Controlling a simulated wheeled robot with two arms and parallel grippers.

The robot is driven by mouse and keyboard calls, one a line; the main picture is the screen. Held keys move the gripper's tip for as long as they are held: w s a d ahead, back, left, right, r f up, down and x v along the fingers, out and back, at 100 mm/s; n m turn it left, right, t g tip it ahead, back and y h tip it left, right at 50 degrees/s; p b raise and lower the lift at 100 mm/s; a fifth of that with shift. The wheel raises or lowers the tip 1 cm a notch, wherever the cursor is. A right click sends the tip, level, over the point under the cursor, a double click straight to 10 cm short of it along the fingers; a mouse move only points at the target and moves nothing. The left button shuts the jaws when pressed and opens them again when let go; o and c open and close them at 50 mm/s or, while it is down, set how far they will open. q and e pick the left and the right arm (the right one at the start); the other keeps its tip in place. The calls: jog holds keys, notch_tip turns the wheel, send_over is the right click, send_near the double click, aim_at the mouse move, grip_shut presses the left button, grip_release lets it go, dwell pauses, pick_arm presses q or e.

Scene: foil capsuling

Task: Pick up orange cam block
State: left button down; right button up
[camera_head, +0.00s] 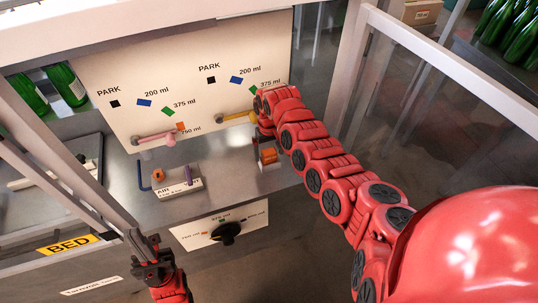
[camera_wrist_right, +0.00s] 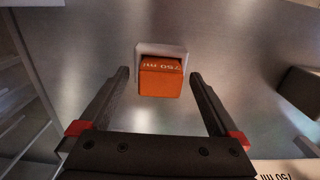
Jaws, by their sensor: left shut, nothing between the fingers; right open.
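The orange cam block (camera_wrist_right: 161,78) is marked "750 ml" and sits on a small white base on the metal surface. In the right wrist view it lies between and a little beyond my open right fingers (camera_wrist_right: 160,100), with space on both sides. In the head view the orange cam block (camera_head: 268,156) shows beside my right gripper (camera_head: 265,135), which partly blends into the red arm. My left gripper (camera_head: 146,243) is shut and empty, low at the left, away from the block.
A white panel (camera_head: 185,75) with colour marks stands behind, with a pink lever (camera_head: 155,138) and a yellow lever (camera_head: 238,118). A white "AIR" box (camera_head: 178,186) stands left of the block. A black knob (camera_head: 226,232) sits on the front panel. Frame posts flank both sides.

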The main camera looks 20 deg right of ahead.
jog(key=shift+f, duration=0.4)
grip_shut()
jog(key=shift+r, duration=0.15)
